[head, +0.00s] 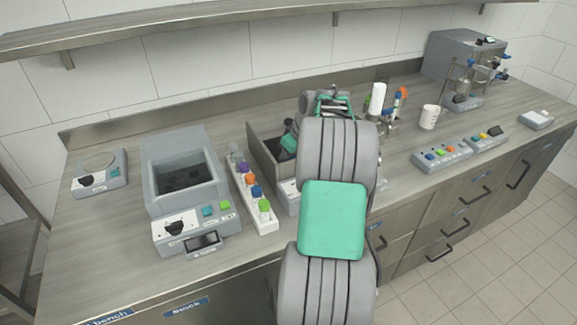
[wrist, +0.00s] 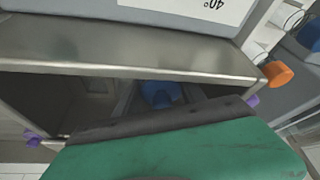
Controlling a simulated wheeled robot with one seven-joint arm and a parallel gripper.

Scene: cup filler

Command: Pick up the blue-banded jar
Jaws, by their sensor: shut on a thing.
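My gripper shows in the wrist view (wrist: 158,112) as a green pad with a dark edge, shut on a blue part, likely the blue-banded jar (wrist: 160,93). Most of this jar is hidden behind the pad, and I cannot tell its tilt. In the head view my gripper (head: 290,140) is low at the open grey box (head: 264,158), left of my arm. My arm hides much of that area, and I cannot make out the held jar there.
A white rack (head: 262,226) with several colour-capped bottles stands left of the box. A grey bath (head: 180,160) stands further left. A metal edge (wrist: 130,62) lies close to my gripper. A mug (head: 429,117) and button panels (head: 442,153) are at right.

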